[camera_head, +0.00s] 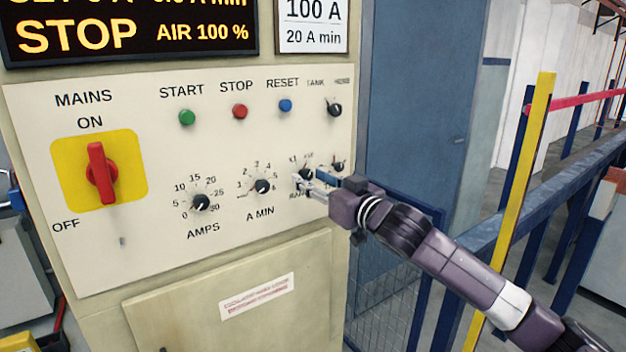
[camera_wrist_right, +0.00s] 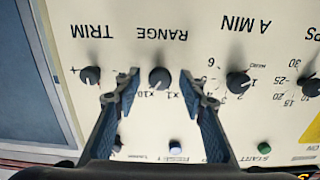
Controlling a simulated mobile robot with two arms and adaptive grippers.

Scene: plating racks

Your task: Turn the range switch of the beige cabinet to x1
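The beige cabinet (camera_head: 270,220) carries a pale control panel with the black RANGE switch (camera_head: 306,174) at its lower right. In the wrist view, which shows the panel upside down, the RANGE switch (camera_wrist_right: 159,78) sits between my fingertips, with x10 and x1 printed beside it. Its pointer is too small to read surely. My right gripper (camera_head: 314,181) is open in front of the switch and partly hides it in the head view. In the wrist view the right fingers (camera_wrist_right: 159,83) stand apart, with a gap on each side of the switch. My left gripper is not in view.
The TRIM knob (camera_wrist_right: 90,75) and A MIN knob (camera_wrist_right: 238,82) flank the switch closely. The TANK knob (camera_head: 334,107) is above. A red mains switch (camera_head: 101,174) stands upright at ON. A yellow post (camera_head: 520,190) and blue railing are at the right.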

